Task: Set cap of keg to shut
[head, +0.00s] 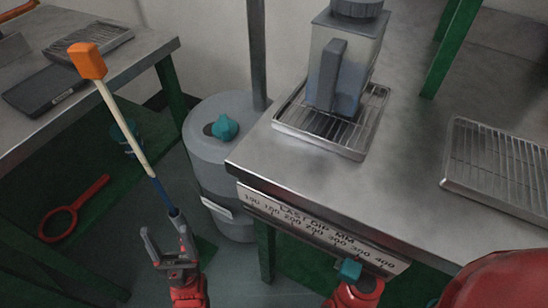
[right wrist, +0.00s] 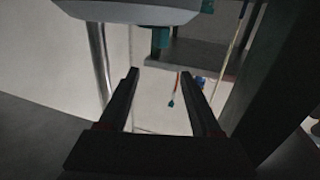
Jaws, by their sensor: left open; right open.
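The keg (head: 207,172) is a grey cylinder on the floor between the two benches in the head view. Its teal cap (head: 224,127) sits on the lid, with a dark patch showing at its left; I cannot tell whether this is an opening. My left gripper (head: 166,248) is open, below and left of the keg, apart from the cap. My right gripper (right wrist: 165,92) is open in the right wrist view, with nothing between its fingers. In the head view, its fingers are not clear at the bottom, where red arm parts show.
A pale rod with an orange head (head: 88,62) slants down towards my left gripper; contact is unclear. A grey jug (head: 345,62) stands on a wire-rack tray (head: 288,124) on the right bench. A scale strip (head: 320,232) runs along its front. A red ring tool (head: 58,222) lies left.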

